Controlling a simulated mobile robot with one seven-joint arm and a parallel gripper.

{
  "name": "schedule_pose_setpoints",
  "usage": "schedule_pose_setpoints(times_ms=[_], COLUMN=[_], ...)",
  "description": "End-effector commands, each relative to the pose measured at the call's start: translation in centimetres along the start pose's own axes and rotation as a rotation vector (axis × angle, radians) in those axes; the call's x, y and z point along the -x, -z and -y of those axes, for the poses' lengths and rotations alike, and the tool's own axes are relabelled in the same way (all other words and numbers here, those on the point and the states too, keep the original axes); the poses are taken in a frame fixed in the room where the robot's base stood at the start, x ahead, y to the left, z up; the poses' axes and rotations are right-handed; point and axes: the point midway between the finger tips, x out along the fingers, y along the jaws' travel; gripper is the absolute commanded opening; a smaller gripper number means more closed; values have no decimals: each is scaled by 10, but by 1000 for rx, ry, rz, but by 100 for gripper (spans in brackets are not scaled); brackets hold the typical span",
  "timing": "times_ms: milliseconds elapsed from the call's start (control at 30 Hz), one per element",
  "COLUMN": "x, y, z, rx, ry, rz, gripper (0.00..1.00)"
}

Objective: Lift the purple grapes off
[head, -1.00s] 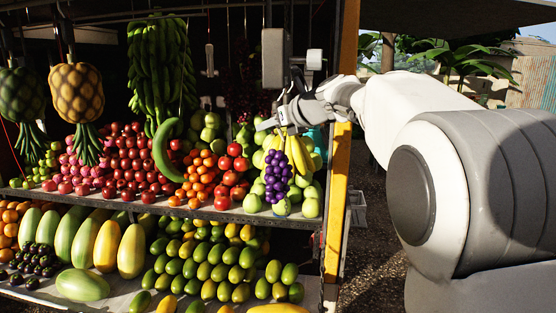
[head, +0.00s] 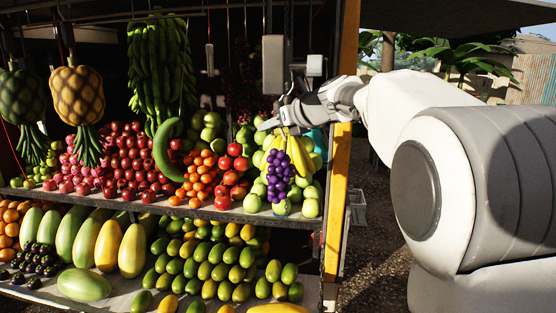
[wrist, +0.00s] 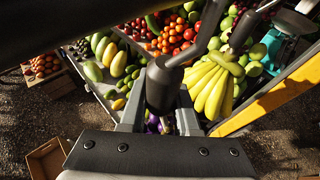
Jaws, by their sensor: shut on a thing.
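The bunch of purple grapes (head: 279,177) hangs in front of the yellow bananas (head: 300,155) and green fruit, at the right end of the upper shelf. My gripper (head: 284,124) reaches in from the right just above the bunch. In the wrist view, the fingers of my gripper (wrist: 159,124) are closed in around the top of the bunch. A little of the purple grapes (wrist: 153,125) shows between them. A dark hook-like bar (wrist: 160,80) stands in front and hides most of the bunch and the exact grip.
A grey box-shaped scale (head: 274,65) hangs just above my gripper. The yellow post (head: 340,185) stands close on the right. Stacked tomatoes (head: 230,175) and other fruit fill the shelf to the left. Mangoes (head: 205,265) lie on the shelf below.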

Motion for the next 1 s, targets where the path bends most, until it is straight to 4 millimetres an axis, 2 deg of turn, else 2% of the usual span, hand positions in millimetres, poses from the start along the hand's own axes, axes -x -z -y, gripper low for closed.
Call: schedule_pose_setpoints(times_ms=[700, 1000], x=[8, 10], y=[-20, -21], z=[0, 1], rx=[1, 2], ry=[1, 1], rz=[4, 4], gripper=[0, 0])
